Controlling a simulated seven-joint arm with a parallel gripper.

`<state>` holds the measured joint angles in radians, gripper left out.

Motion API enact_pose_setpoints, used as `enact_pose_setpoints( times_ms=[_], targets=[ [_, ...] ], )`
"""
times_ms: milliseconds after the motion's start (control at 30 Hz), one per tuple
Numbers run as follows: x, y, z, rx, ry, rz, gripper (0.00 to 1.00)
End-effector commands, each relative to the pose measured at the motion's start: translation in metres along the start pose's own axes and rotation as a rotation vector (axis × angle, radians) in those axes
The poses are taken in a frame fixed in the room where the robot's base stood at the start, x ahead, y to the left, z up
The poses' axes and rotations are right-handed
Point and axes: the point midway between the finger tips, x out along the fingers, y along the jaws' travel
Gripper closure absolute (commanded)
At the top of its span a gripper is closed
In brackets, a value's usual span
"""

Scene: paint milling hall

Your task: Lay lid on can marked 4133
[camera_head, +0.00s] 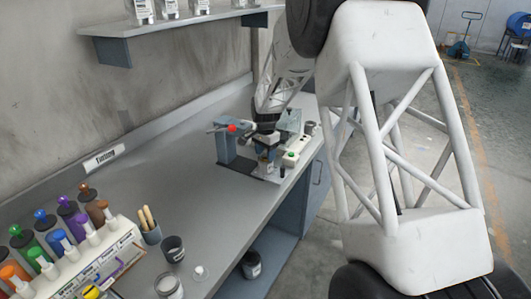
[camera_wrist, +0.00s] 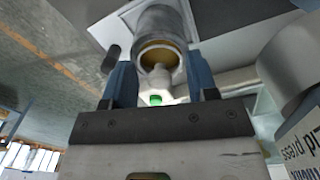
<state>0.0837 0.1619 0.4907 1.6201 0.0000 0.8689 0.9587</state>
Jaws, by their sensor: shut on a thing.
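My gripper (camera_head: 266,138) is at the small press station at the far end of the bench. In the wrist view its two blue fingers (camera_wrist: 160,82) are on either side of a grey metal can (camera_wrist: 165,22) with an ochre inside, and it is shut on it. The can's label also shows below the gripper in the head view, too small to read, so I cannot tell whether it is 4133. A small pale disc with a knob, apparently a lid (camera_head: 200,272), lies on the bench near the front.
A blue-grey press (camera_head: 232,155) with a red knob stands left of my gripper. A pale box (camera_head: 293,157) with a green button is on the right. A dark cup (camera_head: 173,250), another container (camera_head: 168,286) and a colourful bottle rack (camera_head: 100,262) stand nearer. The bench's middle is clear.

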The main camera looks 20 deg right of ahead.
Motion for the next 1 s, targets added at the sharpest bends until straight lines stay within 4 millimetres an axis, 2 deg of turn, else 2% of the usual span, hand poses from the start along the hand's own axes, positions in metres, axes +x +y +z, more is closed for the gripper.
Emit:
enact_pose_setpoints(
  times_ms=[933,967,1000],
  targets=[
    [0.0024,0.0,-0.0001,0.0,0.0,0.0,0.69],
    [0.0024,0.0,-0.0001,0.0,0.0,0.0,0.45],
    [0.0024,0.0,0.0,0.0,0.0,0.0,0.39]
  ],
)
